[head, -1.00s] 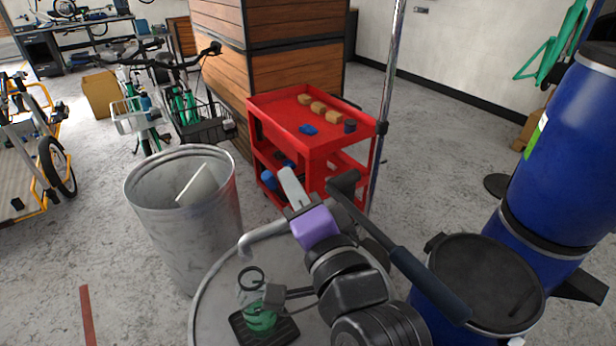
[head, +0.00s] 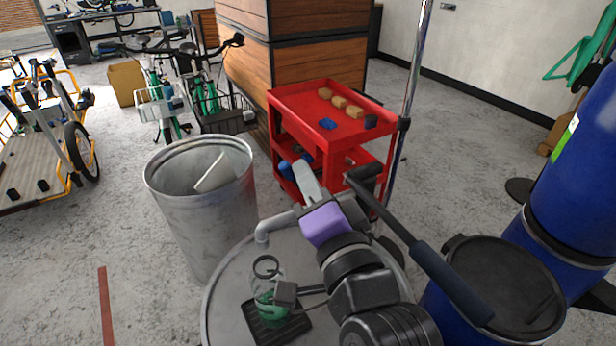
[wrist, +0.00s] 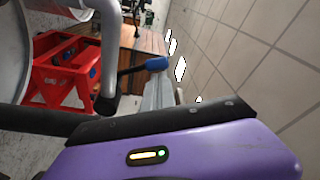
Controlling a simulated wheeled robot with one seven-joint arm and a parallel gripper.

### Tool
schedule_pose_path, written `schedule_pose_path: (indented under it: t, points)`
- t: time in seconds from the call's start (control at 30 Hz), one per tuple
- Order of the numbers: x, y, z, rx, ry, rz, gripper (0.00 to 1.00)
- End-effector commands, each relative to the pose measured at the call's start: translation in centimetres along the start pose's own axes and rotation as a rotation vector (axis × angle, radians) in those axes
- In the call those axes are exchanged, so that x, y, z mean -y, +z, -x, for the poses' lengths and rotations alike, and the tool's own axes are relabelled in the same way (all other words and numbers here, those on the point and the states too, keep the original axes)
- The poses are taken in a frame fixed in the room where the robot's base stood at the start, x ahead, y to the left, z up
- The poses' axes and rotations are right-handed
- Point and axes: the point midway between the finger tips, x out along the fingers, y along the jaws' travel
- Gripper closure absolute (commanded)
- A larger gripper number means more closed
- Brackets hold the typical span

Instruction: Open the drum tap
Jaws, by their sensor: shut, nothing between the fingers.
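A grey metal drum (head: 222,288) stands at the bottom centre of the head view. A grey curved outlet pipe (head: 272,227) rises over its top; it also shows in the wrist view (wrist: 108,22). In the wrist view a black lever with a blue grip (wrist: 157,63) joins the pipe's black fitting (wrist: 104,102). My purple gripper (head: 303,172) is above the drum, right of the pipe end, with its pale fingers shut and empty. In the wrist view the blue grip appears just beyond the fingers (wrist: 158,94); I cannot tell whether they touch. My gripper hides the lever in the head view.
A glass jar with green contents (head: 268,300) sits on a black drip tray (head: 290,332). A dark-gripped bar (head: 430,265) slants right of my gripper. A metal bin (head: 205,220) stands left, a red cart (head: 345,152) behind, blue drums (head: 562,195) right.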

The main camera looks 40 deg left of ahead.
Motion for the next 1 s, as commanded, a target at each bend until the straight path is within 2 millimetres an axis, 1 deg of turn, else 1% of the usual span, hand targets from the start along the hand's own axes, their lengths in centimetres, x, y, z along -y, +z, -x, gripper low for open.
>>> schedule_pose_path:
  t: [0.03,0.17,0.37,0.63,1.0]
  points:
    - [-0.2,0.5,0.0,0.004,-0.004,0.016,1.00]
    - [-0.5,1.0,0.1,0.004,-0.017,0.081,1.00]
    - [-0.8,2.2,0.4,0.005,-0.047,0.224,1.00]
    - [-1.1,3.3,0.6,0.005,-0.081,0.393,1.00]
    - [-1.2,3.9,0.7,0.004,-0.080,0.387,1.00]
